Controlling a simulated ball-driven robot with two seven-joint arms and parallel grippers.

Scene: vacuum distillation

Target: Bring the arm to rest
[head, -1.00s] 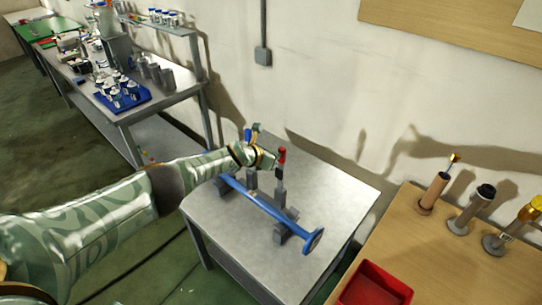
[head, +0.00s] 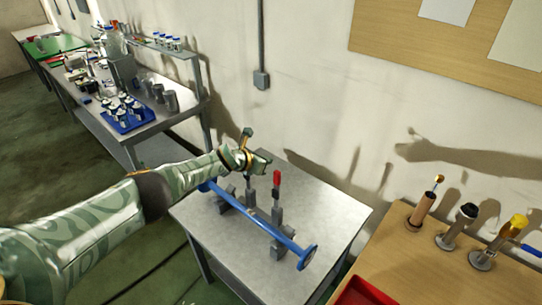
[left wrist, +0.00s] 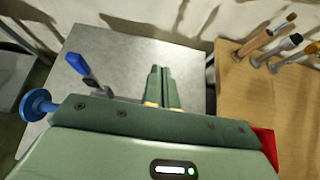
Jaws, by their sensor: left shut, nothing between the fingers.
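My left gripper (head: 262,158) is above the far left part of the small metal table (head: 325,205). Its fingers (left wrist: 160,85) are together and empty in the left wrist view. A blue pipe (head: 262,222) with flanged ends lies across grey clamp supports (head: 277,225) on that table, below and in front of the gripper. One clamp has an upright red handle (head: 277,179). A blue clamp handle (left wrist: 80,69) and a blue flange (left wrist: 37,103) show at the left of the left wrist view; my gripper's body hides most of the pipe there. My right gripper is in neither view.
A wooden bench (head: 415,262) at the right holds several upright tools in holders and a red bin (head: 362,292). A long bench at the back left carries a blue tray (head: 128,118) of glassware. The wall stands close behind the metal table.

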